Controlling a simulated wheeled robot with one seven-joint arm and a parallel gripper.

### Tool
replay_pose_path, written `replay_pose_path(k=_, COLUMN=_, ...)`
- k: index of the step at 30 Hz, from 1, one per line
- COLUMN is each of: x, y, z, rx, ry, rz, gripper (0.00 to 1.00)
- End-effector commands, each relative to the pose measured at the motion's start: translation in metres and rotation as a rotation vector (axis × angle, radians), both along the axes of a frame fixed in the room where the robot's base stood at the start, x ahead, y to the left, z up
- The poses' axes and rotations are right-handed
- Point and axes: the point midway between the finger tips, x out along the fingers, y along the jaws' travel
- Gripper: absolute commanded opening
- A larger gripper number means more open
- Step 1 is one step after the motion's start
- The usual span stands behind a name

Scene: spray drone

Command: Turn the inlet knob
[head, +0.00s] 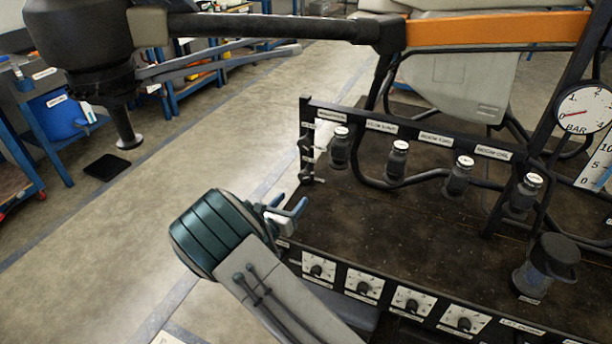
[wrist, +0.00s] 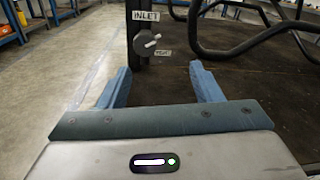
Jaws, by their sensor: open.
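The inlet knob (wrist: 152,42) is a dark round knob with a pale bar across it, just under a white INLET label (wrist: 146,16) on a black post. In the wrist view it lies ahead of my gripper (wrist: 160,85), a little left of the middle between the fingers and beyond their tips. My gripper is open and empty, with blue fingers apart. In the head view my gripper (head: 288,213) points toward the left end of the rack, below and left of the post. The knob's face cannot be made out in the head view.
A black rack (head: 420,135) carries several capped valves. Dials on white plates (head: 365,285) line its front edge. A pressure gauge (head: 585,108) is at the right. The drone arm with a dark motor (head: 80,40) hangs at upper left.

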Motion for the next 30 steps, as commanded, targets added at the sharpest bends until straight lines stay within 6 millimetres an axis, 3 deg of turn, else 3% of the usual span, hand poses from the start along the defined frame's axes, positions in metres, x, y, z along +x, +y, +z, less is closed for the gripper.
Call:
replay_pose_path(k=3, x=0.002, y=0.014, z=-0.011, rx=-0.055, ry=-0.003, rz=0.055, gripper=0.59)
replay_pose_path(k=8, x=0.014, y=0.009, z=-0.013, rx=-0.069, ry=-0.003, rz=0.063, gripper=0.59)
replay_pose_path(k=21, x=0.098, y=-0.023, z=-0.013, rx=-0.064, ry=-0.004, rz=0.057, gripper=0.59)
replay_pose_path(k=30, x=0.130, y=-0.033, z=-0.013, rx=-0.064, ry=-0.001, rz=0.062, gripper=0.59)
